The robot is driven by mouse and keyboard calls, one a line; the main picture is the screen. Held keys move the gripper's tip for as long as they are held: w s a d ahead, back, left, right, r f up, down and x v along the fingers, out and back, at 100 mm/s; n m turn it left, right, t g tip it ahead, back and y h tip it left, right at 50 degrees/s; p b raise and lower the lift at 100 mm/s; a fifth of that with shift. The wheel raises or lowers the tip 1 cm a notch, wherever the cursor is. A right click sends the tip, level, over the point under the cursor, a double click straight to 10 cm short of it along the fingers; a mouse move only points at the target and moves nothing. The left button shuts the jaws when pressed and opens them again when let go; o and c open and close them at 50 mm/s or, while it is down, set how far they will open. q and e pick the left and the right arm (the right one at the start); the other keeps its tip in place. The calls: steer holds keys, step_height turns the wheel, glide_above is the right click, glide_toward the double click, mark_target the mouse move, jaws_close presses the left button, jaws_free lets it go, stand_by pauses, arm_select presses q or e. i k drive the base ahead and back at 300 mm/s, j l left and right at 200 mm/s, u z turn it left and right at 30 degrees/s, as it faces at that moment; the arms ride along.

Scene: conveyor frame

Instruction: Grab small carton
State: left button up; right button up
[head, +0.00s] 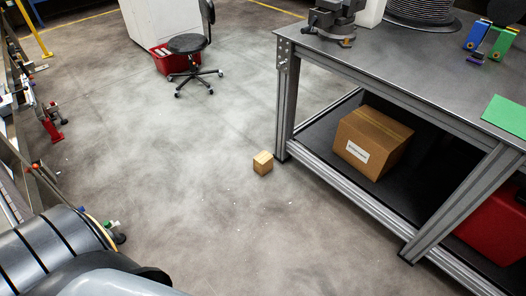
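A small carton (263,163), light brown and box-shaped, sits upright on the grey concrete floor near the middle of the head view. It stands just left of the foot of a metal workbench leg. A larger brown cardboard box (372,143) with a white label sits on the lower shelf of the workbench. Neither of my grippers can be made out in the head view. Nothing is seen touching the small carton.
The workbench (420,75) with metal legs fills the right side. A black swivel chair (188,45) and a red bin (172,60) stand at the back. The floor around the carton is mostly clear.

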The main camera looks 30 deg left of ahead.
mark_target(263, 163)
steer(key=i+j+u, duration=0.15)
steer(key=i+u, duration=0.7)
steer(key=k, duration=0.05)
